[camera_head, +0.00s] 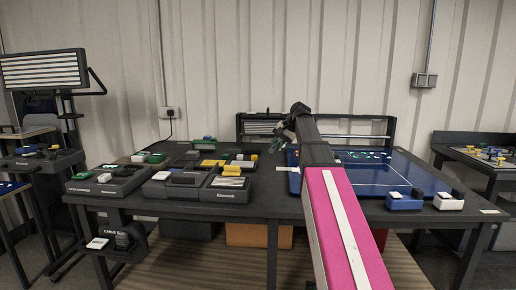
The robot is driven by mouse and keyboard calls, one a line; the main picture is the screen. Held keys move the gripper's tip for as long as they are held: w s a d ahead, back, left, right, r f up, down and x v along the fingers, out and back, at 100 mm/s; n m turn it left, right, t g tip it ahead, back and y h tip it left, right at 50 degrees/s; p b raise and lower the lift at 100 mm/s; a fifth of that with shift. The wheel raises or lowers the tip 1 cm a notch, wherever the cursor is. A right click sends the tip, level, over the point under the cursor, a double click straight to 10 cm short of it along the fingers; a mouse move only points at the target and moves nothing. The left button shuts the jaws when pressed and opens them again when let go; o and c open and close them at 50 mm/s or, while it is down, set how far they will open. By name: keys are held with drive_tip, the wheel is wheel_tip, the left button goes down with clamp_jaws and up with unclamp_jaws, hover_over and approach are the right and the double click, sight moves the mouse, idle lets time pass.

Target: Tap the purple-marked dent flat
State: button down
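A glossy blue panel (412,172) lies on the right half of the dark workbench (270,206). Small pale and greenish marks (372,155) show along its far part, with thin white lines on its surface. I cannot make out a purple mark or a dent; my pink and black arm hides part of the panel's left side. My gripper (279,144) is small and dark at the far end of the arm, near the panel's far left corner. It is too small to tell whether it is open or shut or holds anything.
Grey trays (226,196) with tools and coloured blocks fill the bench's left half. A blue block (403,204) and a white block (448,205) stand at the front right. A dark rack (375,140) stands behind the panel. A lamp (43,70) rises at left.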

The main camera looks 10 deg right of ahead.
drive_tip(key=s+d+r+m+t, duration=0.15)
drive_tip(key=s+d, duration=0.25)
drive_tip(key=d, duration=0.7)
drive_tip(key=shift+m+h, duration=0.3)
drive_tip(key=shift+m, duration=0.05)
drive_tip(key=shift+w+d+f, duration=0.15)
drive_tip(key=shift+f, duration=2.25)
drive_tip(key=shift+f, duration=0.1)
drive_tip(key=shift+f, duration=0.3)
drive_tip(key=shift+r, duration=3.55)
drive_tip(key=s+a, duration=0.5)
drive_tip(key=s, duration=0.2)
drive_tip(key=shift+s, duration=0.25)
